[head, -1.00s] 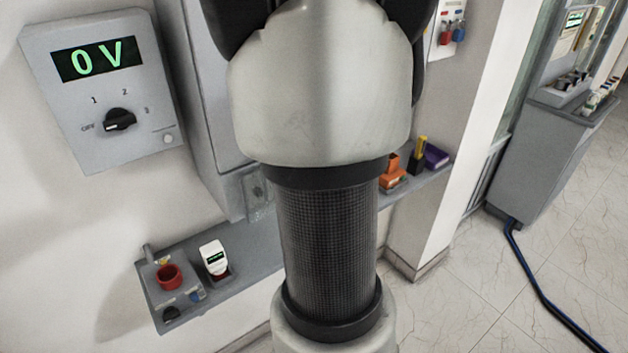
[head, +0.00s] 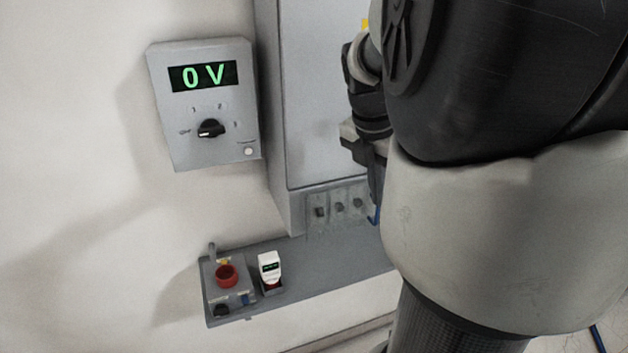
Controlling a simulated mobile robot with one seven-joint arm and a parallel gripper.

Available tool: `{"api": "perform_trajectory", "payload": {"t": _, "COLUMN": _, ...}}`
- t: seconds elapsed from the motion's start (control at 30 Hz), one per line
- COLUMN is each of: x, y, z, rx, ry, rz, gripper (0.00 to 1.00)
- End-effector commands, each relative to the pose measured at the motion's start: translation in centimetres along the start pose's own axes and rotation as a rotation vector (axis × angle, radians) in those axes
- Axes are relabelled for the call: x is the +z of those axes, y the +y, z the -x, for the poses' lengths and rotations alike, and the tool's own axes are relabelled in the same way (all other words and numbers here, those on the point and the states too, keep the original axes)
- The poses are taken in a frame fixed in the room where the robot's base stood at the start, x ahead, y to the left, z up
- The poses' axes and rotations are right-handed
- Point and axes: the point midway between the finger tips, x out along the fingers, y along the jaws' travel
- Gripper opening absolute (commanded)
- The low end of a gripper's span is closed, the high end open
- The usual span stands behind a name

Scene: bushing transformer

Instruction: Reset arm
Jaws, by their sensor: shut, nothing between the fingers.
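My arm fills the right half of the head view, its large grey and black links close to the camera. Behind them, my wrist and gripper (head: 377,190) show in part, pointing down in front of the grey cabinet. The gripper is shut and empty; its right side is hidden by my arm.
A grey wall panel (head: 205,105) reads 0 V, its black knob (head: 211,128) turned toward the left label. Below, a grey shelf (head: 330,262) holds a red-buttoned box (head: 227,277) and a white meter (head: 269,267). A grey cabinet (head: 305,100) stands beside my gripper.

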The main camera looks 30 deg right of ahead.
Motion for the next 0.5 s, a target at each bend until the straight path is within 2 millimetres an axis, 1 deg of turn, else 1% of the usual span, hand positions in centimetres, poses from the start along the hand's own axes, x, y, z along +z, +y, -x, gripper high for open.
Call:
{"api": "perform_trajectory", "payload": {"t": 0.03, "x": 0.0, "y": 0.0, "z": 0.3, "rx": 0.001, "ry": 0.0, "rz": 0.001, "gripper": 0.0}}
{"api": "perform_trajectory", "payload": {"t": 0.17, "x": 0.0, "y": -0.1, "z": 0.7, "rx": 0.0, "ry": 0.0, "rz": 0.001, "gripper": 0.0}}
{"api": "perform_trajectory", "payload": {"t": 0.27, "x": -0.6, "y": 0.2, "z": 0.9, "rx": 0.012, "ry": 0.003, "rz": -0.029, "gripper": 0.0}}
{"api": "perform_trajectory", "payload": {"t": 0.37, "x": -2.8, "y": 1.0, "z": 1.7, "rx": 0.056, "ry": 0.017, "rz": -0.143, "gripper": 0.0}}
{"api": "perform_trajectory", "payload": {"t": 0.47, "x": -6.6, "y": 2.0, "z": 3.1, "rx": 0.124, "ry": 0.055, "rz": -0.352, "gripper": 0.0}}
{"api": "perform_trajectory", "payload": {"t": 0.5, "x": -8.3, "y": 2.3, "z": 3.7, "rx": 0.15, "ry": 0.078, "rz": -0.454, "gripper": 0.0}}
